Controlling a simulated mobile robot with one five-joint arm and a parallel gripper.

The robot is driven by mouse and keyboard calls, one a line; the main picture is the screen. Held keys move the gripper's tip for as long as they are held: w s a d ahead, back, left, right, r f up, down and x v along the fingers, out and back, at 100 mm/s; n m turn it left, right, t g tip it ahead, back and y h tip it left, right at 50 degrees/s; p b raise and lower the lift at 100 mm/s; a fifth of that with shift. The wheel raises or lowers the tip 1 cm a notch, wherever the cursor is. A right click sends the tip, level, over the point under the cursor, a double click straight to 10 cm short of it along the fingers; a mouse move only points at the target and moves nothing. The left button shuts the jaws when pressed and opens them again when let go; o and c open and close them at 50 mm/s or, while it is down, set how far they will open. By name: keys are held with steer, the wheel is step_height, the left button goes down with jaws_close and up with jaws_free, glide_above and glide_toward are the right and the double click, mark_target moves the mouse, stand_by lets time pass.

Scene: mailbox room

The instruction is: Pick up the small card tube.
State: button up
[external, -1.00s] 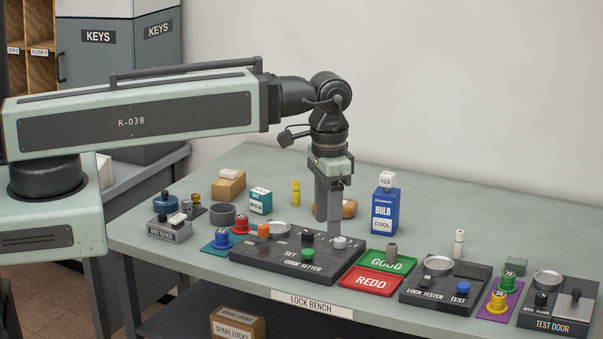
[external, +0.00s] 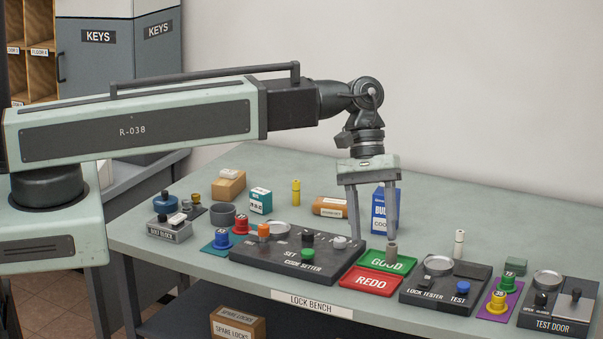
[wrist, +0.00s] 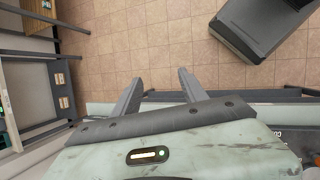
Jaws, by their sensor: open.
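A small brown card tube (external: 329,207) with a pale label lies on its side on the lock bench (external: 480,195), behind the code setter, in the external view. My gripper (external: 373,238) is open and empty, pointing down. It is in front of the tube and to its right in the picture, above the bench near the green GOOD tray (external: 377,261). Its right fingertip appears close to a grey-brown cylinder (external: 391,250) on that tray; I cannot tell if they touch. In the wrist view my gripper (wrist: 158,78) shows two spread fingers, and the tube is not seen.
The code setter (external: 270,255) with knobs lies left of the gripper, the red REDO tray (external: 371,283) in front. A blue BULB box (external: 380,215) stands behind my right finger. A yellow cylinder (external: 296,192) stands left of the tube. The back right of the bench is clear.

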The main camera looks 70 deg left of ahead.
steer(key=w+a+f+n+t+h+b, duration=0.1)
steer(key=w+a+f+n+h+b, duration=0.15)
steer(key=w+b, duration=0.25)
steer(key=w+a+f+n+h+b, duration=0.2)
steer(key=w+f+n+b, duration=0.1)
steer(key=w+n+b, duration=0.15)
steer(key=n+t+h+b, duration=0.3)
steer(key=n+t+b, duration=0.3)
steer(key=b, duration=1.4)
glide_toward(396, 249)
steer(key=x, duration=0.4)
steer(key=shift+a+f, duration=0.1)
steer(key=shift+f, duration=0.1)
steer(key=shift+a+r, duration=0.1)
steer(key=shift+w+d+f+g+y+b, duration=0.15)
steer(key=shift+w+d+f+b, duration=0.1)
steer(key=shift+d, duration=0.25)
steer(key=shift+w+d+f+g+y+b, duration=0.15)
steer(key=shift+d+f+b, duration=0.1)
steer(key=shift+d, duration=0.3)
steer(key=shift+r+b+x, duration=0.15)
steer(key=shift+b+x, duration=0.25)
steer(key=shift+x, duration=0.95)
steer(key=shift+r+b+x, duration=0.15)
steer(key=shift+b+x, duration=0.25)
steer(key=shift+x, duration=1)
steer(key=shift+w, duration=0.15)
jaws_close()
